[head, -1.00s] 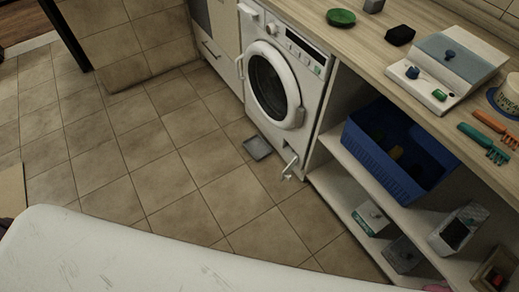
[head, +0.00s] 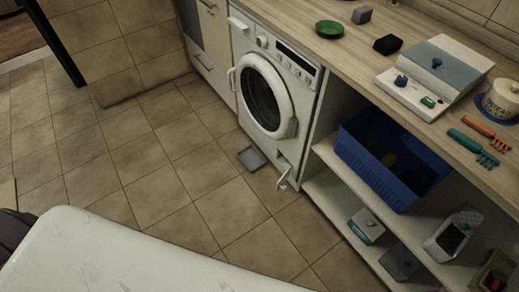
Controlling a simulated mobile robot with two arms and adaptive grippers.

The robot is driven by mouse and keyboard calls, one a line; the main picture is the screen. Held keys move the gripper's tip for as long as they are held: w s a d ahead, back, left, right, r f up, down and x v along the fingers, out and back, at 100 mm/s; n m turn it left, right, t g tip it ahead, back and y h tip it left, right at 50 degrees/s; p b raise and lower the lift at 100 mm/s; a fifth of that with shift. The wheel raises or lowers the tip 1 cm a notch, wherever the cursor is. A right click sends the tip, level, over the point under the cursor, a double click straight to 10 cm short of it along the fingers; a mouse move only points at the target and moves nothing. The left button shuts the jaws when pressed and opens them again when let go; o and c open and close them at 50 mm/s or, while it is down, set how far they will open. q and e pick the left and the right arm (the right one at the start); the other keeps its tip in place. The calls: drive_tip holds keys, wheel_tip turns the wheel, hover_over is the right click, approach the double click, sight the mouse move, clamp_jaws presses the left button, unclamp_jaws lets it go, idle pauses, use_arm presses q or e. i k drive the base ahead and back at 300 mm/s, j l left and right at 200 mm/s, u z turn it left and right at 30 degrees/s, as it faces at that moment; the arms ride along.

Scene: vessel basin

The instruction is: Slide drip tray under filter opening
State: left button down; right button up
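A small flat grey drip tray (head: 252,158) lies on the tiled floor just in front of the washing machine (head: 268,88), near its lower front. The filter opening (head: 283,166) is low at the machine's front right corner, with a small white flap or handle (head: 284,178) sticking out. The tray is to the left of the flap and looks apart from it. The machine's round door is shut. Neither of my grippers shows in the head view.
A wooden counter (head: 309,28) runs above the machine, with a green dish (head: 329,29) and a scale-like device (head: 435,72). A blue crate (head: 376,178) and several boxes sit on the shelves at right. A white surface (head: 130,254) fills the near foreground. The tiled floor at left is open.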

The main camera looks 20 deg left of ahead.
sight(251, 158)
drive_tip(key=i+j+z, duration=0.1)
drive_tip(key=z, duration=0.3)
drive_tip(key=j+z, duration=0.35)
drive_tip(key=i+j+z, duration=0.1)
drive_tip(key=z, duration=0.3)
drive_tip(key=j+z, duration=0.25)
drive_tip(key=z, duration=0.15)
